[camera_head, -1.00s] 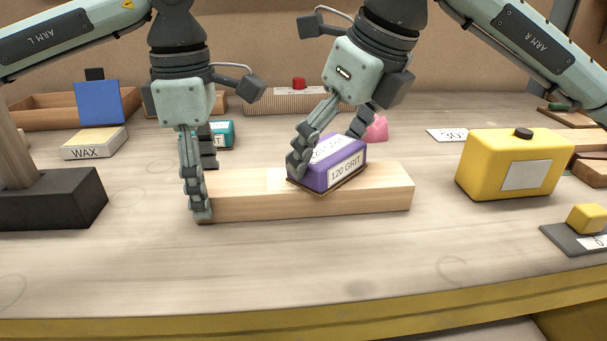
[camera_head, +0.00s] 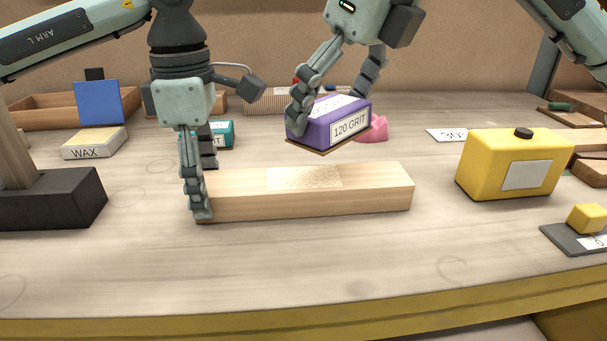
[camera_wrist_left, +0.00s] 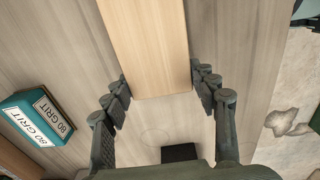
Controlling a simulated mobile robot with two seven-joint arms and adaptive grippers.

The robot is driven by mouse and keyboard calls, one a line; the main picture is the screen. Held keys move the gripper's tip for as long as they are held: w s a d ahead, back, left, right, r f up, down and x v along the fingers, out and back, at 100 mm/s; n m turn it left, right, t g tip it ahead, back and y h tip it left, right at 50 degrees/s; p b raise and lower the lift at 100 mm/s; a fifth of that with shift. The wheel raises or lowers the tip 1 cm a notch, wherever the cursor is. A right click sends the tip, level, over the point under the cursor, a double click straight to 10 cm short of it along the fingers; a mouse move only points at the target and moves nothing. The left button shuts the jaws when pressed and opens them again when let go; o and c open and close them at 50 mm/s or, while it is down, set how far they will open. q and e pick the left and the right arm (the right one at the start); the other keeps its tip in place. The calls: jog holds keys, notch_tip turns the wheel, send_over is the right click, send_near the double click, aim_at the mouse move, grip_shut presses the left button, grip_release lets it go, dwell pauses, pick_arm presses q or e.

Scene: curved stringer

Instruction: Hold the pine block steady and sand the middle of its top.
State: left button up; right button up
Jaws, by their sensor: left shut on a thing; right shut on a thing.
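The pine block (camera_head: 370,194) lies flat on the bench. Its top has a paler, speckled patch (camera_head: 305,178) in the middle. My left gripper (camera_head: 203,190) is shut on the block's left end, one finger on its front side and the other behind it. In the left wrist view the block (camera_wrist_left: 150,45) sits between the fingers of my left gripper (camera_wrist_left: 162,92). My right gripper (camera_head: 332,105) is shut on the purple 120 grit sanding block (camera_head: 335,124), holding it slightly tilted in the air above and behind the pine block, clear of it.
A teal 80 grit block (camera_head: 224,134) stands behind my left gripper and shows in the left wrist view (camera_wrist_left: 38,117). A pink lump (camera_head: 376,130) lies behind the purple block. A yellow container (camera_head: 482,166) stands right; a wax box (camera_head: 95,142) is left.

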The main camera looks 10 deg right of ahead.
pick_arm(q)
jog(key=shift+a+f, duration=0.1)
jog(key=shift+f, duration=0.25)
jog(key=o, duration=1.5)
jog(key=shift+o, duration=0.8)
jog(key=shift+r, duration=0.15)
jog(key=o, duration=0.4)
jog(key=shift+r, duration=0.15)
jog(key=shift+r, duration=2.45)
notch_tip(320, 180, up, 12)
